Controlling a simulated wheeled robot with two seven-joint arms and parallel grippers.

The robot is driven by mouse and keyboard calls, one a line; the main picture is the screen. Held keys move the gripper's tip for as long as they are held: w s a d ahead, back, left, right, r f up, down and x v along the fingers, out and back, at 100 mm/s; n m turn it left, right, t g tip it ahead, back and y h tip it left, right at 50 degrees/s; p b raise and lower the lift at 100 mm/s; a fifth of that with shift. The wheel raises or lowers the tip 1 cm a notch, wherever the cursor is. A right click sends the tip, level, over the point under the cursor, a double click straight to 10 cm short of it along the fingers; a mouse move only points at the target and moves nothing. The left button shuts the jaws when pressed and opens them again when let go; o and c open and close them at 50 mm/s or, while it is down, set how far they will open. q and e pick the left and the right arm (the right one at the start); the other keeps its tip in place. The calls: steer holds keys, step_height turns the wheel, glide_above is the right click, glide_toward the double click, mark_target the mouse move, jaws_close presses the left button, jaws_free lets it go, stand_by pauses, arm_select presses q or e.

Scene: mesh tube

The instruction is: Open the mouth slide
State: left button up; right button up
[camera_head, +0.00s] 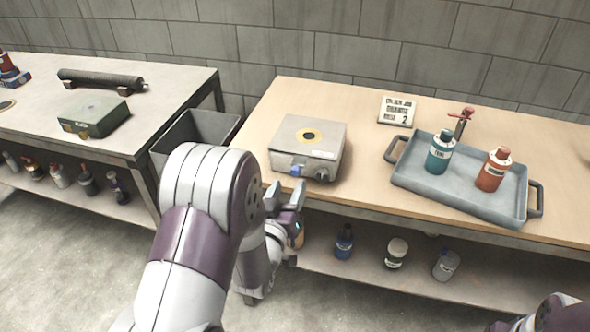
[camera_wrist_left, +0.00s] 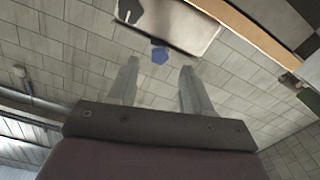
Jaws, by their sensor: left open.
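A grey metal box (camera_head: 309,148) with a yellow-ringed dark hole in its lid sits near the front edge of the right-hand table. A blue knob (camera_head: 297,170) is on its front face, beside a small dark fitting. I cannot tell whether the mouth slide is open or shut. My left gripper (camera_head: 286,191) is open and empty, just in front of and below the knob, its fingers pointing towards the box. In the left wrist view the blue knob (camera_wrist_left: 160,55) lies between and just beyond the two fingertips (camera_wrist_left: 158,66). Only part of my right arm shows at the lower right.
A grey tray (camera_head: 460,190) with a teal bottle (camera_head: 440,152) and an orange bottle (camera_head: 493,169) stands right of the box. A sign (camera_head: 397,111) stands behind. A dark bin (camera_head: 195,135) is between the tables. A green box (camera_head: 93,116) sits on the left table.

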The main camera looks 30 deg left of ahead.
mark_target(294, 173)
arm_select(q)
steer(key=x, duration=0.6)
steer(key=shift+w+a, duration=0.1)
steer(key=shift+w, duration=0.05)
arm_select(e)
steer(key=shift+f, duration=0.2)
arm_select(q)
jaws_close()
steer(key=shift+b, duration=0.3)
steer(key=shift+s+r, duration=0.1)
steer(key=shift+s, duration=0.25)
jaws_free()
steer(key=shift+w, duration=0.1)
arm_select(e)
steer(key=shift+s+d+f, duration=0.1)
steer(key=shift+s+f, duration=0.05)
steer(key=shift+s, duration=0.1)
